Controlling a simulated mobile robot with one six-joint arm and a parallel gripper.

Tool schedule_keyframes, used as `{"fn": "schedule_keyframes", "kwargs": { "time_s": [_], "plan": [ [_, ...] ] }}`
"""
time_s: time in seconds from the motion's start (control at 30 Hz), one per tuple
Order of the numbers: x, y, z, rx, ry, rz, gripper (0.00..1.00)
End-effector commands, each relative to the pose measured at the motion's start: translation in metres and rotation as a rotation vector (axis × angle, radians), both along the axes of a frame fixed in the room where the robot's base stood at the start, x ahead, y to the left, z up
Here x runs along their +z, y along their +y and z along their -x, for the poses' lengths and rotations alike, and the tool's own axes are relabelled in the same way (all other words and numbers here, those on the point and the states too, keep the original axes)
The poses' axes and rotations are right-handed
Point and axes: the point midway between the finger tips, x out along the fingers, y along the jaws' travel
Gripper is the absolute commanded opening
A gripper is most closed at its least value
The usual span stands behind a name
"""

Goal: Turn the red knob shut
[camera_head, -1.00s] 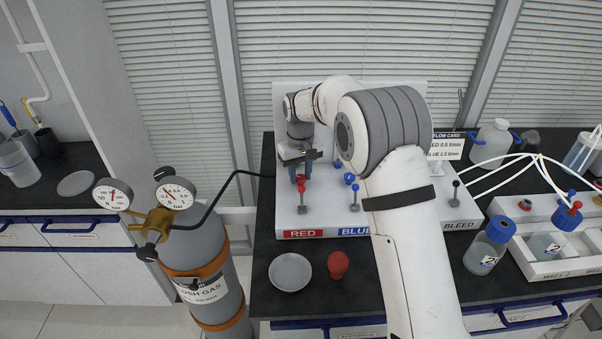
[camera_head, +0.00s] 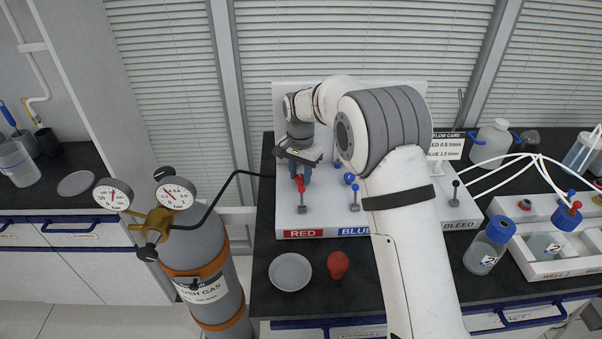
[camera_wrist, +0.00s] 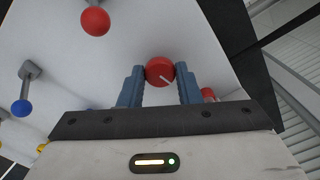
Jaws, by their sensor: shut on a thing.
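My gripper (camera_wrist: 160,78) is shut on the knob, one finger on each side. In the head view my gripper (camera_head: 300,172) points down at the left part of the white panel (camera_head: 330,222), above the RED label (camera_head: 303,232). The knob itself is hidden there behind the gripper.
A red-tipped lever (camera_head: 302,202) stands just in front of my gripper, and a blue-tipped lever (camera_head: 354,203) stands to its right. A gas cylinder (camera_head: 205,265) with gauges is at left. A grey dish (camera_head: 290,271) and a red object (camera_head: 338,265) lie in front.

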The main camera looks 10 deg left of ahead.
Motion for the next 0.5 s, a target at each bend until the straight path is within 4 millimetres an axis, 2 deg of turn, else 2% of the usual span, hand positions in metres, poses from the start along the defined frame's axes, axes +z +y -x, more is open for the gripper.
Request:
{"fn": "schedule_keyframes", "kwargs": {
  "time_s": [0.2, 0.5],
  "plan": [
    [0.0039, 0.0006, -0.003, -0.13, -0.011, -0.006, 0.08],
    [0.0041, 0.0008, -0.0032, -0.22, -0.012, -0.005, 0.08]
  ]
}}
